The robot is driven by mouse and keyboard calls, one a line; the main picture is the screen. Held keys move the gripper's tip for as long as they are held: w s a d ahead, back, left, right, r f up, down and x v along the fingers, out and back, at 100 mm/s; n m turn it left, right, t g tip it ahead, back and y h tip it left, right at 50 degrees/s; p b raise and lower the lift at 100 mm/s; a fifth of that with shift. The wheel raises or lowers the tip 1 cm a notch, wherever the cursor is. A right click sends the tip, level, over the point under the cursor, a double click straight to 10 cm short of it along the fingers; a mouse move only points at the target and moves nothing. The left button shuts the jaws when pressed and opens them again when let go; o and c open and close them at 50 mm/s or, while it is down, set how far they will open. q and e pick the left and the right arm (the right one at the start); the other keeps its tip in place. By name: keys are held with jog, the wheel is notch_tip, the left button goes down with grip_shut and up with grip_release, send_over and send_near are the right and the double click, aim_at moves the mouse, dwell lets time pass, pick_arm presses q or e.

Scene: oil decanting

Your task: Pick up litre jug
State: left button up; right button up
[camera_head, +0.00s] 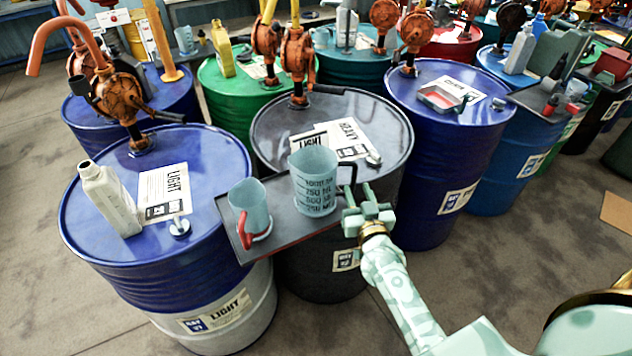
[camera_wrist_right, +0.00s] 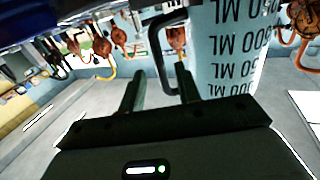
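The litre jug (camera_head: 312,182) is a pale blue-grey measuring jug with dark volume marks. It stands upright on a dark tray (camera_head: 290,232), its black handle (camera_head: 350,172) facing right. My right gripper (camera_head: 366,208) is just right of the jug, near and slightly below the handle. In the right wrist view the two fingers of the gripper (camera_wrist_right: 160,82) are apart, with the black handle (camera_wrist_right: 156,55) beyond and between them. The marked jug wall (camera_wrist_right: 228,45) is to the right there. Whether a finger touches the handle cannot be told. My left gripper is not in view.
A smaller jug (camera_head: 249,207) with a red handle stands left on the same tray. A blue drum (camera_head: 95,255) bearing a pale bottle (camera_head: 108,200) is at left. A black drum (camera_head: 385,125) is behind the jug, and another blue drum (camera_head: 440,160) is at right. Rusty pumps rise behind.

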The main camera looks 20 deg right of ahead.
aim_at(354, 182)
jog(key=b+x, duration=0.1)
jog(key=x, duration=0.4)
jog(key=shift+s, duration=0.1)
grip_shut()
